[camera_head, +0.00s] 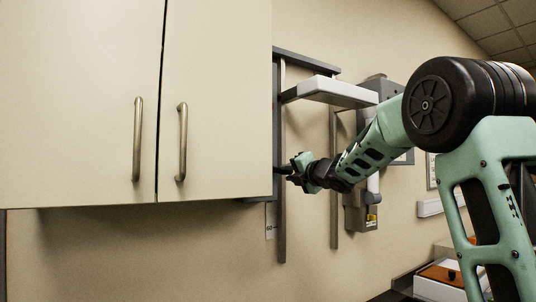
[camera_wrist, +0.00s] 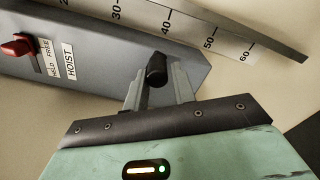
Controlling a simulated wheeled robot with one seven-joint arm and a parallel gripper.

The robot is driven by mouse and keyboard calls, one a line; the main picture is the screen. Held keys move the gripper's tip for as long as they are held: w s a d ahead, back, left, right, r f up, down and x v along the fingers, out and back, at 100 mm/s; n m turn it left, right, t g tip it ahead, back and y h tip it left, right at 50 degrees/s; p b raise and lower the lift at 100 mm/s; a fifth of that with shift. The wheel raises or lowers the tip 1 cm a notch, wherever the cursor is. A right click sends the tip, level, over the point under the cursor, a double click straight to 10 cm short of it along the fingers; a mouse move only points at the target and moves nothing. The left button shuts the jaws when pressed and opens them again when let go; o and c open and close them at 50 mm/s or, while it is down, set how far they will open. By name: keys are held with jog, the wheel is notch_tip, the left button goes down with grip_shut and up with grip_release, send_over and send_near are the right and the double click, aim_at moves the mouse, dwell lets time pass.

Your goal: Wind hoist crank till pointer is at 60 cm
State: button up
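In the wrist view the black crank knob (camera_wrist: 157,69) sits between the two fingertips of my gripper (camera_wrist: 158,82). I cannot tell whether the fingers press on it. The crank arm is hidden. The grey hoist housing (camera_wrist: 100,48) carries a HOIST label and a red lever (camera_wrist: 16,46) beside a HELD/FREE label. Behind it runs a white scale (camera_wrist: 190,25), with marks from about 20 to 60 showing. I cannot make out the pointer. In the head view my gripper (camera_head: 291,168) is at the grey upright, just right of the cabinet, and the scale's lower end (camera_head: 270,222) shows 60.
A large cream cabinet (camera_head: 215,90) with two handles fills the left and hides part of the hoist. A white shelf-like arm (camera_head: 335,92) juts out above my gripper. A grey wall unit (camera_head: 361,212) stands to the right. The wall below the cabinet is clear.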

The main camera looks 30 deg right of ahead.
jog(key=shift+a+f+b, duration=0.2)
jog(key=shift+f+b, duration=0.25)
jog(key=shift+f, duration=0.3)
jog(key=shift+a+f+b, duration=0.65)
jog(key=shift+f+b, duration=0.2)
jog(key=shift+b, duration=0.4)
jog(key=shift+f, duration=0.1)
jog(key=shift+a+f+b, duration=0.45)
jog(key=shift+a+b, duration=0.35)
jog(key=shift+b, duration=0.35)
